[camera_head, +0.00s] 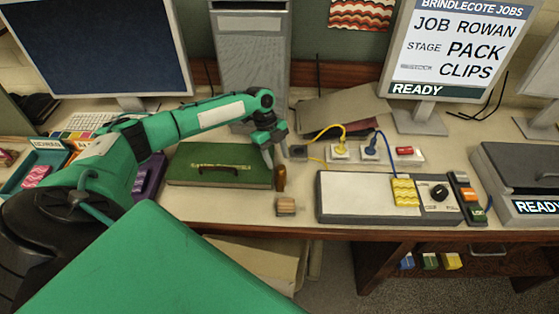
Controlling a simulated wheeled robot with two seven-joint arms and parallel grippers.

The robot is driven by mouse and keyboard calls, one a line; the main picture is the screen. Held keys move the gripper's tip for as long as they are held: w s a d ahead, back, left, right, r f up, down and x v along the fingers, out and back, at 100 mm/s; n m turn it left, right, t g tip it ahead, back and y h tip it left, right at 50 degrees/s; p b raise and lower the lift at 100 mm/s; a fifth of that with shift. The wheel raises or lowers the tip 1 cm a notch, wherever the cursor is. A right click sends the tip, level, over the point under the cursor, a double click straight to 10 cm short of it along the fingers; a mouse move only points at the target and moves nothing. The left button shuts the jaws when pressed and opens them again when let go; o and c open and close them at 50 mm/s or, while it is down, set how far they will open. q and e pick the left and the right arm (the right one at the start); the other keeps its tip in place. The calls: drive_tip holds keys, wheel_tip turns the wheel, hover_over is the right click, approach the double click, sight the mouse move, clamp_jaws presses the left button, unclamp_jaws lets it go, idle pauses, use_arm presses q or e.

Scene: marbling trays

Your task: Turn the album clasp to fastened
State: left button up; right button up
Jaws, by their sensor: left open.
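A flat green album-like case (190,175) lies on the desk left of centre. My right gripper is not in view.
A brown upright piece (280,179) and a small wooden block (286,206) stand right of the case. A white-topped panel (360,194) with a yellow pad and knob lies farther right. Cables and plugs (341,151) lie behind. A monitor (95,45) stands at back left.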

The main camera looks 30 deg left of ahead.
sight(281, 167)
use_arm(q)
drive_tip(key=shift+p+x, duration=0.4)
drive_tip(key=shift+x, duration=1.5)
drive_tip(key=shift+d+r, duration=0.1)
clamp_jaws()
